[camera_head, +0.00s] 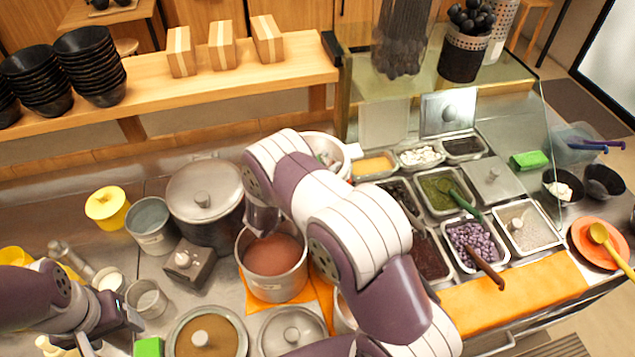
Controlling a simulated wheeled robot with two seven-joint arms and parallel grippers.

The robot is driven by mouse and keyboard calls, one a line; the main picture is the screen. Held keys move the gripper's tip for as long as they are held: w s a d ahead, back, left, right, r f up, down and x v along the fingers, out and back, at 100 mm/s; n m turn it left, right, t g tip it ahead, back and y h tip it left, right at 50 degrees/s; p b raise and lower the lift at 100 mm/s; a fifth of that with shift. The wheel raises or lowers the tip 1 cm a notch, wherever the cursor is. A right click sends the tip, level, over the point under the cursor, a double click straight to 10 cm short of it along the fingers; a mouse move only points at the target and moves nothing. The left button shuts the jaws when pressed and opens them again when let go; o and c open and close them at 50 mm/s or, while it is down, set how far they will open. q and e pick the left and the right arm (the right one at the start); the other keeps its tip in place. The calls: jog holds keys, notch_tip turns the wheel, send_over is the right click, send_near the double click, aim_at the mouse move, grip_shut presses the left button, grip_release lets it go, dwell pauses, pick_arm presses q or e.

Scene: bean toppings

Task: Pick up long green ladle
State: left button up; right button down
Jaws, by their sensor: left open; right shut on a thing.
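A green ladle (464,204) lies in a metal tray of green topping (433,203) at the right, its handle sloping down to the right over the tray's edge. My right gripper (262,222) is mostly hidden by its own wrist, over the back rim of the pot of reddish-brown content (273,258). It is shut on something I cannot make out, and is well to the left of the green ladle. My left gripper (132,318) is open at the lower left, by a small metal cup (147,299), far from the ladle.
A brown-handled spoon (484,268) rests in the purple bean tray (462,265). A lidded pot (205,197), a grey box (190,262) and a yellow cup (107,207) crowd the left. An orange cloth (520,300) lies in front of the trays.

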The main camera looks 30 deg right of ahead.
jog(key=shift+r, duration=0.15)
notch_tip(320, 180, up, 10)
jog(key=b, duration=0.2)
jog(key=shift+b, duration=0.35)
jog(key=w+r+p, duration=0.3)
jog(key=r+p, duration=0.1)
jog(key=r, duration=0.3)
jog(key=shift+d+p, duration=0.35)
jog(key=shift+w, duration=0.1)
dwell(0.5)
